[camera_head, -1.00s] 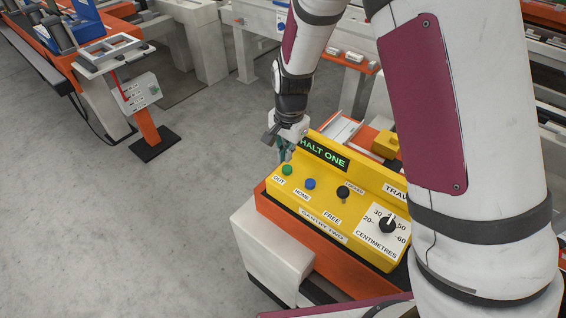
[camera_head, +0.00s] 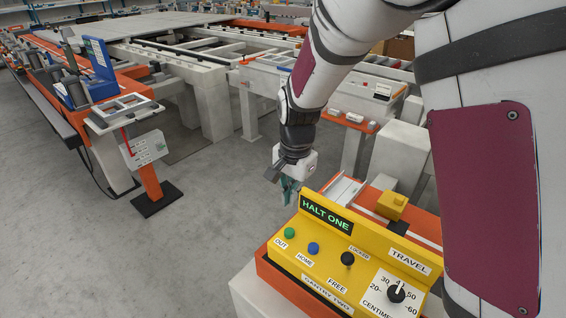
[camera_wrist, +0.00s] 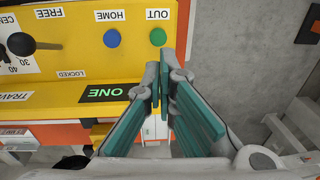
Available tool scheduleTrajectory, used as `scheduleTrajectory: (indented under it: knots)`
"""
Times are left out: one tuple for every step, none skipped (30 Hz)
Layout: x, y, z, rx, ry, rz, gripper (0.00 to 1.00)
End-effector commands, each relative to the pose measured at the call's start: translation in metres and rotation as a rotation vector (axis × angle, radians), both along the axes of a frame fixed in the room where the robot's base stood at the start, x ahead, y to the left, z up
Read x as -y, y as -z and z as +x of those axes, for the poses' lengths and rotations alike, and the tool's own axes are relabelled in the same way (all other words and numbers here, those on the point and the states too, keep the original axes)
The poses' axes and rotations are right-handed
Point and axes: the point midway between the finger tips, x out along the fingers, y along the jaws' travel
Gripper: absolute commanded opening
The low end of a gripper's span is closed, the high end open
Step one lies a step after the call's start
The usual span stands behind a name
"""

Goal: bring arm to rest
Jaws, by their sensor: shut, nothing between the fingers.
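My gripper (camera_head: 289,192) hangs from my wrist beside the left end of the yellow control panel (camera_head: 330,240) in the head view. In the wrist view my gripper (camera_wrist: 163,98) shows its teal-padded fingers with tips close together and nothing held. The panel's green OUT button (camera_wrist: 158,37) and blue HOME button (camera_wrist: 112,38) are just past the fingertips, with no clear contact. The panel's display (camera_head: 326,218) reads "HALT ONE". The black lever (camera_head: 347,258) stands between the LOCKED and FREE labels. The travel dial (camera_head: 396,292) points between 40 and 50.
A white sign box on an orange post (camera_head: 150,180) stands at the left. A long orange-and-white bench (camera_head: 90,110) with a blue fixture runs behind it. White frames and rails fill the back. Open grey floor (camera_head: 200,240) lies left of the panel.

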Motion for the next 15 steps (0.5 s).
scheduleTrajectory:
  knots:
    - [0.000,0.000,0.000,0.000,0.000,0.000,0.00]
    - [0.000,0.000,0.000,0.000,0.000,0.000,0.00]
    - [0.000,-0.001,0.000,0.001,-0.001,0.001,0.00]
    - [0.002,-0.005,-0.001,0.005,-0.006,0.003,0.00]
    - [0.004,-0.010,-0.002,0.010,-0.013,0.006,0.00]
    - [0.007,-0.017,-0.005,0.017,-0.026,0.010,0.00]
    - [0.009,-0.025,-0.008,0.024,-0.041,0.012,0.00]
    - [0.013,-0.033,-0.012,0.033,-0.056,0.016,0.00]
    - [0.018,-0.045,-0.018,0.046,-0.080,0.021,0.00]
    - [0.022,-0.055,-0.023,0.057,-0.102,0.024,0.00]
    - [0.026,-0.065,-0.029,0.069,-0.125,0.027,0.00]
    - [0.032,-0.078,-0.037,0.084,-0.156,0.029,0.00]
    - [0.037,-0.087,-0.044,0.097,-0.179,0.028,0.00]
    - [0.041,-0.096,-0.050,0.109,-0.203,0.028,0.00]
    - [0.047,-0.106,-0.060,0.124,-0.237,0.025,0.00]
